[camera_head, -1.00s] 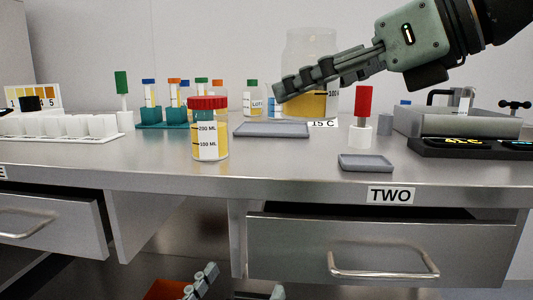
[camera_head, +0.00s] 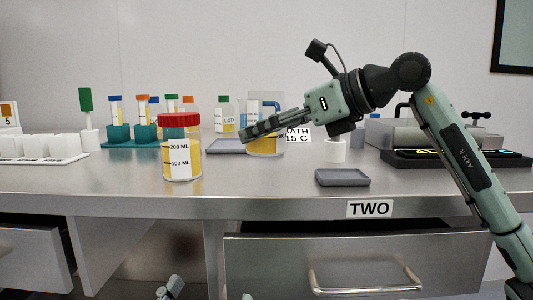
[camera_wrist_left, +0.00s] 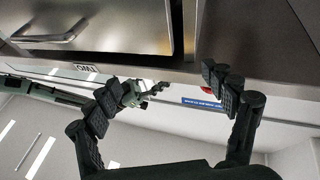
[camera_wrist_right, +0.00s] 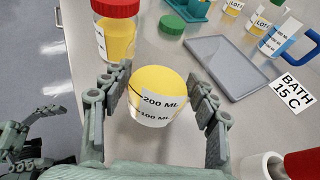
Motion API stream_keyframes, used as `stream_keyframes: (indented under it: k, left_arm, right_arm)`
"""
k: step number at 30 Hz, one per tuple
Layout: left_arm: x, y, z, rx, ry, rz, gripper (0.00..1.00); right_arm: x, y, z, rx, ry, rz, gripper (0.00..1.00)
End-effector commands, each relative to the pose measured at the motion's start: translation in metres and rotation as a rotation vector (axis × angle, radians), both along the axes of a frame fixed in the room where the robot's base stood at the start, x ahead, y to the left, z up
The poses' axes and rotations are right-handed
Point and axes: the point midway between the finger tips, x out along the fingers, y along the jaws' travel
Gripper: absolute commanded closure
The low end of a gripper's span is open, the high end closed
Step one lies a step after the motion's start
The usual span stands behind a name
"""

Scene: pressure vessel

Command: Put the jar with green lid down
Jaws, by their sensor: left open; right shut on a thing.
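A clear jar with yellow contents (camera_head: 265,147) is between the fingers of my right gripper (camera_head: 247,134), partly hidden behind them. In the right wrist view it (camera_wrist_right: 150,110) is upright, with 200 ML and 100 ML labels. I see no lid on it; the yellow surface shows from above. A round green lid (camera_wrist_right: 172,24) shows beyond it, apparently on the table. My right gripper (camera_wrist_right: 157,98) is shut on the jar. I cannot tell whether the jar's base touches the table. My left gripper (camera_wrist_left: 168,86) is open and empty, below the tabletop.
A red-lidded jar (camera_head: 181,158) stands left of the held jar. A grey tray (camera_head: 226,147) lies by the held jar and a smaller one (camera_head: 342,178) nearer the front edge. The BATH 15 C sign (camera_head: 298,134) is just right.

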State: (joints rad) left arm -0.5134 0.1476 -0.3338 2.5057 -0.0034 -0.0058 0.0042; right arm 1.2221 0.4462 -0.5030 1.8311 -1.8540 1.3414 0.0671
Motion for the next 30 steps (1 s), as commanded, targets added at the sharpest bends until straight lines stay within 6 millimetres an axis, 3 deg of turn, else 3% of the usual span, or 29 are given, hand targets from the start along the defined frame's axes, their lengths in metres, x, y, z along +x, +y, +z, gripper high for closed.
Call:
stream_keyframes:
  k: [9,22,23,27,30]
  left_arm:
    - [-0.003,0.005,0.012,-0.029,-0.092,0.009,0.17]
    - [-0.006,0.006,0.017,-0.042,-0.128,0.011,0.17]
    - [-0.006,0.006,0.018,-0.042,-0.129,0.011,0.17]
    - [-0.005,0.006,0.018,-0.041,-0.126,0.011,0.17]
    - [-0.005,0.006,0.018,-0.041,-0.126,0.011,0.17]
  right_arm:
    - [0.000,0.000,-0.039,0.001,0.001,0.001,0.73]
    - [0.000,0.000,-0.043,0.001,-0.001,0.001,0.73]
    - [0.000,0.000,-0.043,0.000,0.000,0.001,0.37]
    - [0.000,0.000,-0.043,0.000,0.000,0.001,0.20]
    - [0.000,0.000,-0.043,0.000,0.000,0.001,0.20]
